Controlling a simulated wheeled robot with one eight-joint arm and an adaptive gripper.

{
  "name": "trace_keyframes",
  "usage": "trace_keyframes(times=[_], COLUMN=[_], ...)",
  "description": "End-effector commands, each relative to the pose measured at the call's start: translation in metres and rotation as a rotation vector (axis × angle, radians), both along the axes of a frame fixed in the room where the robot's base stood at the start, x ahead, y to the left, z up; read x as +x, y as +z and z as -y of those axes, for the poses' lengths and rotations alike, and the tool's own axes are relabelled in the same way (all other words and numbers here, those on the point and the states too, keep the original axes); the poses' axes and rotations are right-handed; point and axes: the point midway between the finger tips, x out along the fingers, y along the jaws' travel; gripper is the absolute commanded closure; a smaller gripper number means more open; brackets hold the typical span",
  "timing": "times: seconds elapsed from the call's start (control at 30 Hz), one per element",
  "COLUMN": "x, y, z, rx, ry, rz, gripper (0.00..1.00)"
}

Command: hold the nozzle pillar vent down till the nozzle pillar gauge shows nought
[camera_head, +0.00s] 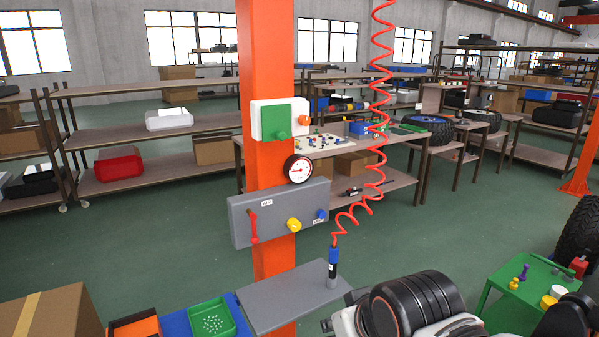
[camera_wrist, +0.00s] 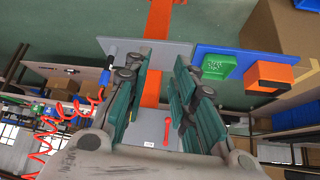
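The nozzle pillar (camera_head: 268,60) is an orange post. Its round gauge (camera_head: 298,169) has a white face and a dark rim; the needle's reading is too small to tell. Below it a grey panel (camera_head: 270,196) carries a red lever (camera_head: 253,228), a yellow knob (camera_head: 294,224) and a small blue knob (camera_head: 321,214). The labels are unreadable, so I cannot tell which is the vent. In the wrist view my gripper (camera_wrist: 160,85) is open and empty, facing the pillar. The panel's red lever (camera_wrist: 167,130) shows between its fingers, apart from them. The yellow and blue knobs are hidden there.
A grey shelf (camera_head: 280,300) on the pillar bears an upright nozzle (camera_head: 332,268) with a red coiled hose (camera_head: 378,100). A green tray (camera_head: 211,319), an orange bin (camera_head: 135,328) and a cardboard box (camera_head: 50,312) stand lower left. A green cart (camera_head: 500,305) stands right.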

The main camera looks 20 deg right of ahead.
Motion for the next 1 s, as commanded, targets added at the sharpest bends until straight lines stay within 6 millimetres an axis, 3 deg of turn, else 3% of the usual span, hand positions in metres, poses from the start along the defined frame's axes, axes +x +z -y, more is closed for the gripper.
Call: trace_keyframes(times=[0.07,1.0], x=[0.0000,0.0000], y=[0.0000,0.0000], z=[0.0000,0.0000], rx=[0.000,0.000], ry=[0.000,0.000], rz=[0.000,0.000], gripper=[1.00,1.00])
